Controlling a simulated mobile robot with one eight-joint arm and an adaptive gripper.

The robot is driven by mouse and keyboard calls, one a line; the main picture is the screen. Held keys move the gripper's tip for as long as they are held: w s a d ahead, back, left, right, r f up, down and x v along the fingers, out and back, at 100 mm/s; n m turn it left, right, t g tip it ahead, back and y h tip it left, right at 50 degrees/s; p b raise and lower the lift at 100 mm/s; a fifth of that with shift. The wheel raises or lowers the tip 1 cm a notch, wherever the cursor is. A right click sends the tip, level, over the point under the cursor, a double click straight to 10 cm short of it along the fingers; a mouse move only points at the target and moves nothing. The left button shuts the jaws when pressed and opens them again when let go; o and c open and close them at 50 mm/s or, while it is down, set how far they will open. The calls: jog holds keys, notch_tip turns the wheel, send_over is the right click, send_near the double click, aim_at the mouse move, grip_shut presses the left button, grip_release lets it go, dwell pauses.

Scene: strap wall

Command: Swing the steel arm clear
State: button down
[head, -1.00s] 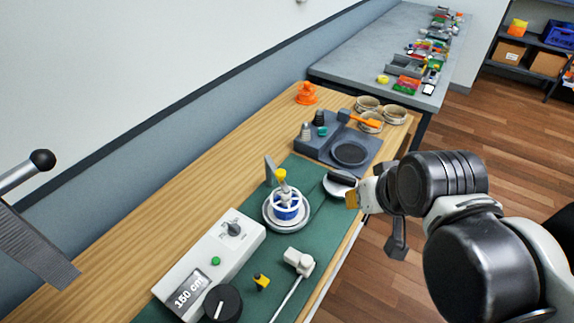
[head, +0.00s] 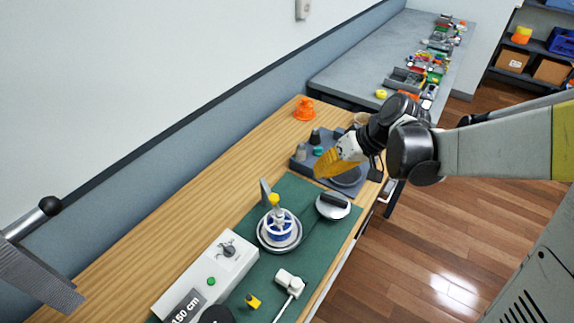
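A steel lever (head: 22,222) with a black ball knob (head: 50,206) juts in from the left edge, above a ribbed grey plate (head: 38,280). A thin grey upright piece (head: 265,191) stands beside a blue-and-white spool (head: 279,225) on a round metal base. I cannot tell for certain which of these is the steel arm. My gripper (head: 330,166), with yellow fingertips, is above the dark grey tray at the right, apart from the lever and spool. Its fingers overlap in this view, so their opening does not show. No held object shows.
A black-handled round tool (head: 333,206), a white-headed rod (head: 289,282) and a small yellow piece (head: 252,300) lie near. An orange object (head: 305,109) stands behind. Bare wood runs along the wall.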

dwell(0.3)
jog(key=b, duration=0.3)
send_near(270, 193)
jog(key=d+f, duration=0.4)
jog(key=a, duration=0.4)
jog(key=shift+f+b, duration=0.2)
jog(key=shift+b, duration=0.2)
jog(key=shift+a, duration=0.15)
jog(key=shift+s+a+m, duration=0.2)
jog(key=shift+s+m, duration=0.05)
jog(key=shift+m, duration=0.15)
